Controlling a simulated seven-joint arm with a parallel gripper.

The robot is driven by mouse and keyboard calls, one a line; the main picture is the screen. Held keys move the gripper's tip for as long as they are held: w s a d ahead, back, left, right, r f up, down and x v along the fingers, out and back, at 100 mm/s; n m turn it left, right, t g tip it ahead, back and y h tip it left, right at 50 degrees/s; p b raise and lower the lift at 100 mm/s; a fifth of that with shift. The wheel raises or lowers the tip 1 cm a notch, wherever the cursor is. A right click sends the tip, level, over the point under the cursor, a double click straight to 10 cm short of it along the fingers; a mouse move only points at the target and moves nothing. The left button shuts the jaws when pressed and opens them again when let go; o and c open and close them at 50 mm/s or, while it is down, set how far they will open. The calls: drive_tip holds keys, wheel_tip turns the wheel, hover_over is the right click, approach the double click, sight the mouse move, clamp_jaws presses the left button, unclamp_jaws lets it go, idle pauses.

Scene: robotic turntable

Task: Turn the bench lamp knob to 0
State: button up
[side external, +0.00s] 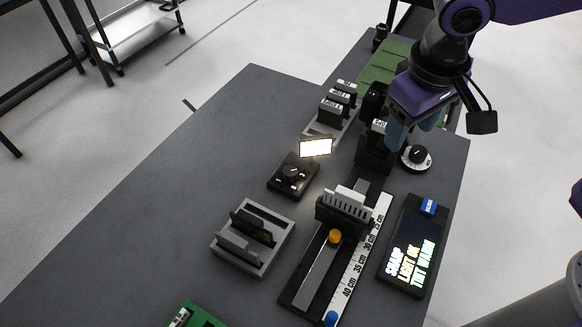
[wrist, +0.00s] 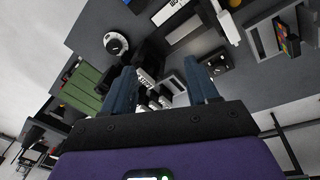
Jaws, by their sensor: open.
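The bench lamp appears to be the small black box (side external: 285,184) left of centre in the side external view, with a round black knob (side external: 291,172) on top and a lit white panel (side external: 315,147) behind it. White marks lie around the knob, too small to read. My gripper (side external: 412,128) is open above the far right part of the bench, well to the right of the lamp and apart from it. In the wrist view my gripper (wrist: 161,88) shows two blue fingers spread with nothing held. A black box (wrist: 215,63) beside the right finger may be the lamp; its knob setting is unclear.
A white-rimmed dial (side external: 416,159) sits just below my gripper. A rail with a ruler (side external: 362,250) and a white-topped carriage (side external: 345,203) crosses the middle. A grey slotted tray (side external: 252,237), a text display (side external: 411,250) and labelled black blocks (side external: 337,103) stand around. The bench's left side is clear.

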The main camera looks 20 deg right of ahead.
drive_tip(key=w+a+m, duration=0.5)
drive_tip(key=a, duration=0.6)
drive_tip(key=m+t+h, duration=0.2)
drive_tip(key=m, duration=0.5)
approach(290, 172)
drive_tip(key=x, duration=0.8)
drive_tip(key=shift+w+f, duration=0.1)
drive_tip(key=shift+f, duration=0.1)
drive_tip(key=c, duration=1)
